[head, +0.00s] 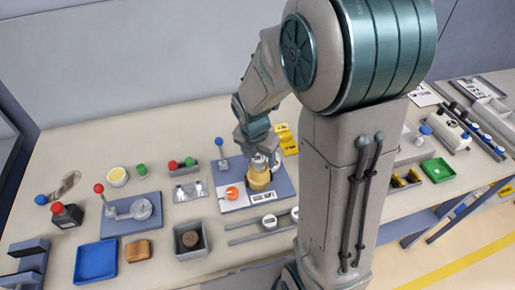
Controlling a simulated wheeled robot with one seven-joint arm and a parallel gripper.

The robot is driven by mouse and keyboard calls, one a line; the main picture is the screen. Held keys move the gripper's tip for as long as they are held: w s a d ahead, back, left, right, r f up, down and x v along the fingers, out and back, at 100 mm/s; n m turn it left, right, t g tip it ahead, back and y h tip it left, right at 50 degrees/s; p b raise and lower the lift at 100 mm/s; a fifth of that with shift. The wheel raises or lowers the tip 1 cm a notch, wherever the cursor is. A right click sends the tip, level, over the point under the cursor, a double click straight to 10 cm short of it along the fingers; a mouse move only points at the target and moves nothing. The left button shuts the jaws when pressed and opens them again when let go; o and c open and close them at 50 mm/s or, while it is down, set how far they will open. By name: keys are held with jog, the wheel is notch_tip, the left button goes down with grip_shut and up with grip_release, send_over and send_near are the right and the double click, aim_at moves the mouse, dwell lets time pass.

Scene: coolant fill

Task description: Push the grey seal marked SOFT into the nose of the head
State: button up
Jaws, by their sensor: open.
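My gripper (259,162) points down over a yellow-and-pale cylindrical part (259,180) on a blue-and-white station board (235,204). It is small and partly hidden by my own arm; its jaws are open, and I cannot tell whether they touch the part. No grey seal with a readable SOFT mark shows. A small grey plate with light pieces (190,191) lies left of the board, too small to read. I cannot make out the nose of the head for certain.
An orange knob (232,193) and a blue-topped lever (220,150) are beside my gripper. Rails with white round pieces (269,220) lie in front. A grey box (191,240), a blue tray (96,262) and a red-knobbed lever (99,189) stand left. The front left table is partly clear.

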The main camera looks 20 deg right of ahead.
notch_tip(320, 180, up, 14)
jog(key=s+a, duration=0.1)
jog(key=shift+s+a+f+b, duration=0.2)
jog(key=shift+s+b, duration=0.05)
jog(key=shift+b, duration=0.2)
jog(key=shift+f, duration=0.1)
jog(key=c, duration=1)
jog(key=shift+f+m+b, duration=0.15)
jog(key=shift+m+b, duration=0.15)
jog(key=shift+m, duration=0.2)
grip_shut()
jog(key=m+g+b, duration=0.1)
jog(key=m+b, duration=0.7)
jog(key=m, duration=1.1)
send_near(259, 158)
jog(key=shift+d+y, duration=0.3)
jog(key=shift+y, duration=0.1)
jog(key=m, duration=0.1)
jog(key=m+b, duration=0.1)
jog(key=m, duration=0.3)
jog(key=shift+w+d+f+b, duration=0.15)
jog(key=shift+w+f+b, duration=0.05)
jog(key=shift+f+b, duration=2.65)
jog(key=shift+f, duration=0.4)
